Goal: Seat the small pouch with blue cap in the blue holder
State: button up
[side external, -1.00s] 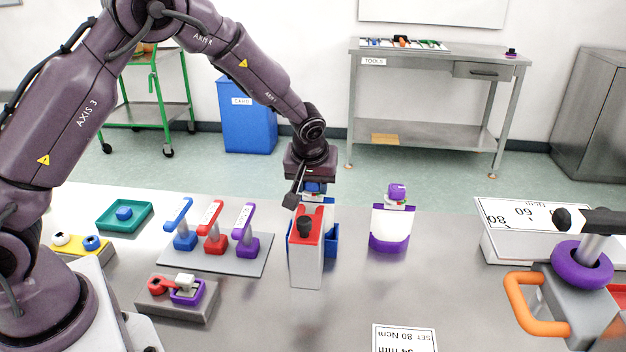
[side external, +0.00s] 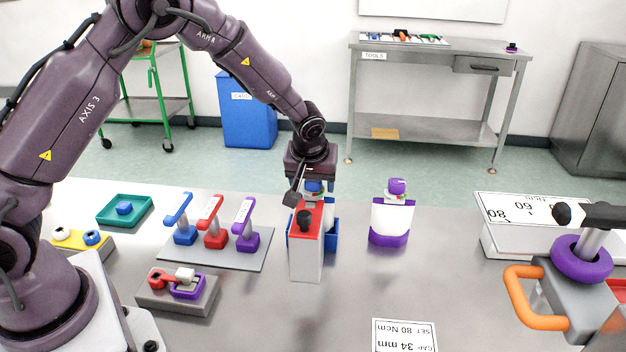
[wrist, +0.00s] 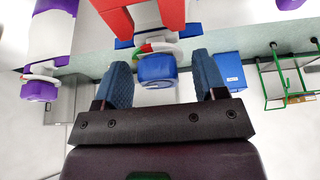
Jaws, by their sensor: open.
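The small pouch with the blue cap (side external: 313,186) stands under my gripper, its body mostly hidden behind the red-topped white box in the side view. In the wrist view the blue cap (wrist: 157,70) lies between my two fingers. The blue holder (side external: 332,228) shows around the pouch's lower part, partly hidden by the box; I cannot tell how deeply the pouch sits in it. My gripper (wrist: 160,62) is open, with its fingers on either side of the cap and no clear contact.
The white box with red top and black knob (side external: 306,250) stands in front of the holder. A purple-capped pouch (side external: 392,215) stands to the right. A panel of coloured levers (side external: 215,250) is to the left. A purple-ringed tool with orange handle (side external: 575,290) is at far right.

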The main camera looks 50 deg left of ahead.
jog(key=v, duration=0.7)
dwell(0.7)
jog(key=s+m, duration=0.1)
jog(key=s+f+m+g, duration=0.1)
jog(key=s, duration=0.1)
jog(key=shift+d+m, duration=0.25)
jog(key=shift+m, duration=0.05)
jog(key=s+d+r+m+t+h, duration=0.1)
jog(key=s+r+m, duration=0.2)
jog(key=s+r, duration=0.4)
jog(key=s+d+r+m+t+h, duration=0.2)
jog(key=s+r, duration=0.6)
jog(key=s, duration=0.8)
jog(key=shift+s+r+m, duration=0.25)
jog(key=shift+r+m, duration=0.05)
jog(key=shift+m, duration=0.3)
